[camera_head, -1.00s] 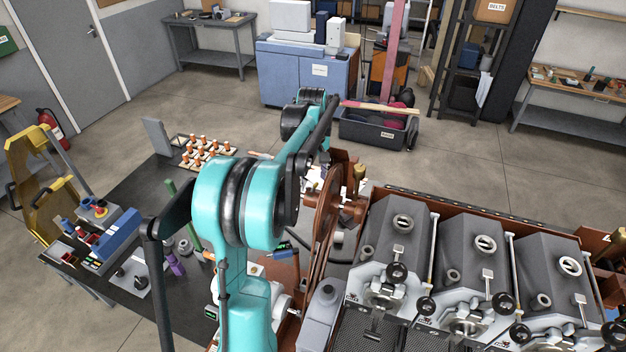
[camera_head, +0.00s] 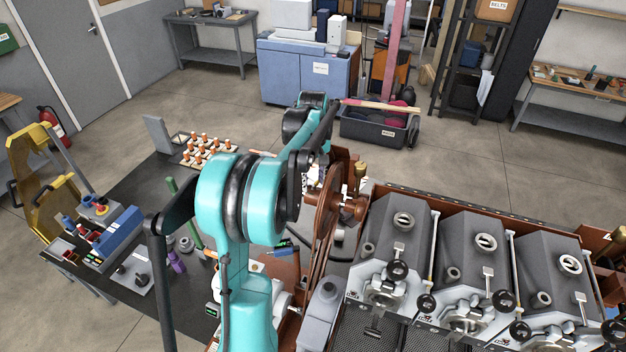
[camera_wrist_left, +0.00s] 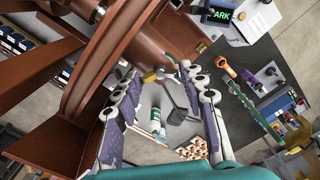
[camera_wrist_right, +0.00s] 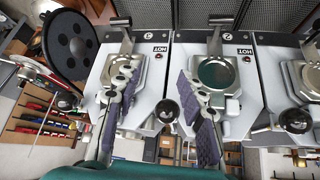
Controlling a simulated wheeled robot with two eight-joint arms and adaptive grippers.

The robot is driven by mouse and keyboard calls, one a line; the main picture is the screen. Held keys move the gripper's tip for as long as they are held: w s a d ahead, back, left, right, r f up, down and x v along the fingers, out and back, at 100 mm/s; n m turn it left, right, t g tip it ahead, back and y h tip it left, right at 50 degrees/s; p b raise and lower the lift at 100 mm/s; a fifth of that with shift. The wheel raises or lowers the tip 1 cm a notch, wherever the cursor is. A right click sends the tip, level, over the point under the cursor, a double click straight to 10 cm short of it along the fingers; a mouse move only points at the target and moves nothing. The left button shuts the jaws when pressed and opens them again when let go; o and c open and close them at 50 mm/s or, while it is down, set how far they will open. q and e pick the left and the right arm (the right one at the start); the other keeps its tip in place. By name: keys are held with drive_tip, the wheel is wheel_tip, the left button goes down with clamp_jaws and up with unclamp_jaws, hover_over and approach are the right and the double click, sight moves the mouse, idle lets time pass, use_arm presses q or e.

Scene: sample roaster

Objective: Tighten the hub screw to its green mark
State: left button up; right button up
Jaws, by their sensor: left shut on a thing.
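In the head view the brown wheel (camera_head: 326,203) stands left of the roasters, and my left arm hides most of the gripper there. My right gripper (camera_wrist_right: 160,87) is open and empty in front of the roaster fronts, its fingers well apart.
Several grey roaster units (camera_head: 395,235) stand in a row on the right. A dark workbench (camera_head: 130,200) on the left carries orange-topped pieces (camera_head: 208,148) and a blue block (camera_head: 118,232). A grey crate (camera_head: 375,130) stands on the floor behind the wheel.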

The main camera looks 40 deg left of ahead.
use_arm(q)
drive_tip(key=m+b, duration=0.1)
drive_tip(key=m, duration=0.1)
drive_tip(key=shift+m, duration=0.3)
drive_tip(key=m+b, duration=0.1)
drive_tip(key=m, duration=0.2)
drive_tip(key=shift+m, duration=0.3)
drive_tip(key=m+b, duration=0.1)
drive_tip(key=m, duration=0.2)
drive_tip(key=shift+m, duration=0.4)
drive_tip(key=m+b, duration=0.1)
drive_tip(key=m, duration=0.2)
drive_tip(key=shift+m, duration=0.3)
drive_tip(key=m, duration=0.3)
drive_tip(key=shift+m, duration=0.3)
drive_tip(key=m+b, duration=0.1)
drive_tip(key=m, duration=0.2)
drive_tip(key=shift+m, duration=0.3)
drive_tip(key=m, duration=0.4)
drive_tip(key=shift+m, duration=1.7)
